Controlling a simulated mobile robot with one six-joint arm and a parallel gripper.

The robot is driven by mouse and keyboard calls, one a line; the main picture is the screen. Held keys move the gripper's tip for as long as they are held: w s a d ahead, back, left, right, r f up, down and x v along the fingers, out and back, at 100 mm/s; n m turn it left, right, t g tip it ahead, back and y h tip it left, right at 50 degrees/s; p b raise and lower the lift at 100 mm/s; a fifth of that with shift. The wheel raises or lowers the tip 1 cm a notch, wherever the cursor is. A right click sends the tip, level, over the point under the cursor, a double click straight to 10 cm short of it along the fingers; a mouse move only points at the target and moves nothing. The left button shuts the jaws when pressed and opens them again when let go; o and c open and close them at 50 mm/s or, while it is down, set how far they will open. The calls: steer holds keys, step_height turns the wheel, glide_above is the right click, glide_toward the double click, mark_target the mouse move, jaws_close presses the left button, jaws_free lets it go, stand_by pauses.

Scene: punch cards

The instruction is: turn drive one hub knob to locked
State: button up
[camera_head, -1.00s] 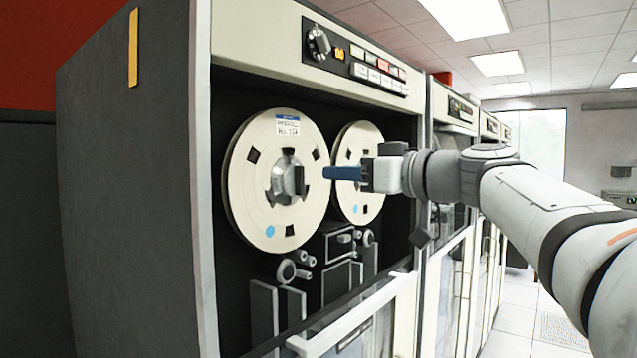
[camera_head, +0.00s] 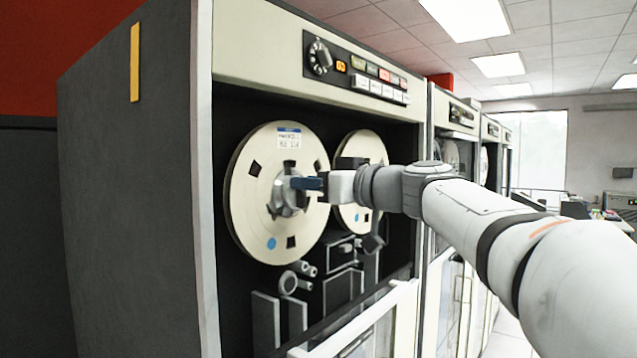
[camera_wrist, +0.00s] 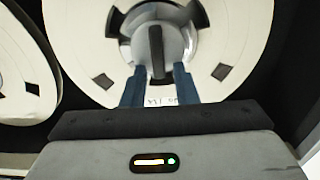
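The drive one hub knob (camera_head: 280,198) is a grey metal hub at the centre of the left tape reel (camera_head: 250,215). In the wrist view the hub knob (camera_wrist: 156,45) has a dark grip bar standing upright in the picture. My gripper (camera_head: 297,183) is at the hub, its blue fingers pointing at it and hiding part of it. In the wrist view my gripper (camera_wrist: 157,72) is open, with one finger on each side of the bar's lower end. Gaps show between bar and fingers. How deep the bar sits between them is hard to tell.
A second reel (camera_head: 348,215) sits to the right, partly behind my wrist. Rollers and tape guides (camera_head: 300,275) lie below the reels. A control panel (camera_head: 355,70) with a dial and buttons is above. A white door frame (camera_head: 385,310) stands at the lower front.

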jaws_close()
steer(key=shift+w+d+f+m+b, duration=0.25)
steer(key=shift+m+b, duration=0.3)
steer(key=shift+m, duration=2.4)
steer(key=shift+w+d+f+m+b, duration=0.25)
steer(key=shift+m+b, duration=0.35)
steer(key=shift+m, duration=2.4)
steer(key=shift+w+d+f+m+b, duration=0.25)
steer(key=shift+m+b, duration=0.3)
steer(key=shift+m, duration=2.4)
steer(key=shift+f, duration=0.1)
